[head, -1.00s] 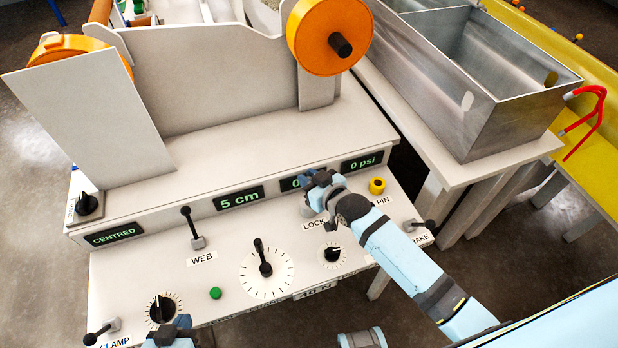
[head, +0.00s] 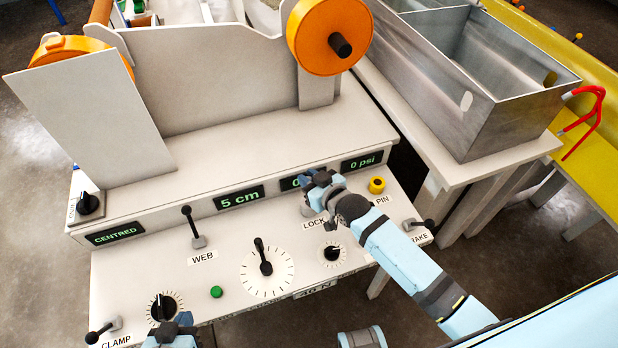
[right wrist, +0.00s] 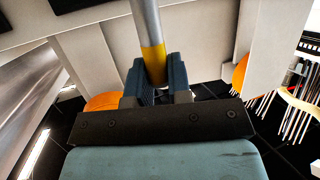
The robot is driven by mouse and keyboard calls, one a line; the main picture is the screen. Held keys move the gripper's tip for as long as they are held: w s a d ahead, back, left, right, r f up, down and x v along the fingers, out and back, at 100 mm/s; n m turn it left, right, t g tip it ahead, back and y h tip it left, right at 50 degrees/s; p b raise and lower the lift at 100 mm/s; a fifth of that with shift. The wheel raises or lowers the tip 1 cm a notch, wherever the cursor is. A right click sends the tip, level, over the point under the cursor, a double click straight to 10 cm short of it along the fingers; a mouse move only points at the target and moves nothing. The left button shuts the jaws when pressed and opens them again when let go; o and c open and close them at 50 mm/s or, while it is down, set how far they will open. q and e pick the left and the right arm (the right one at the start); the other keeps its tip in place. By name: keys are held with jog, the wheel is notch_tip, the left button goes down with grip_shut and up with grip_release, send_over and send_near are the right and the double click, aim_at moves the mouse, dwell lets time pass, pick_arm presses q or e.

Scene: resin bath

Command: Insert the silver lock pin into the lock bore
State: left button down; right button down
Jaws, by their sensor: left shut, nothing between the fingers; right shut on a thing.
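The silver lock pin (right wrist: 147,28) shows in the right wrist view as a silver rod with a yellow end. My right gripper (right wrist: 156,82) is shut on the yellow end, and the rod runs out past the fingertips to the top edge. In the head view my right gripper (head: 312,200) is over the panel beside the LOCK label (head: 313,224). It hides the pin and the lock bore there, so I cannot tell whether the pin is in the bore. My left gripper (head: 172,333) is shut and empty at the bottom edge, partly cut off.
A yellow ring (head: 377,185) sits by the PIN label (head: 382,200). The panel carries the WEB lever (head: 193,228), a large dial (head: 266,268), a small knob (head: 332,253), a green button (head: 216,292) and the right-end lever (head: 420,224). A metal tank (head: 470,110) stands right.

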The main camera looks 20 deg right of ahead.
jog(key=shift+f, duration=0.55)
jog(key=shift+f+b, duration=0.6)
jog(key=shift+f, duration=0.15)
jog(key=shift+f+b, duration=0.4)
jog(key=shift+f, duration=0.7)
jog(key=c, duration=1)
grip_release()
jog(key=shift+r, duration=0.1)
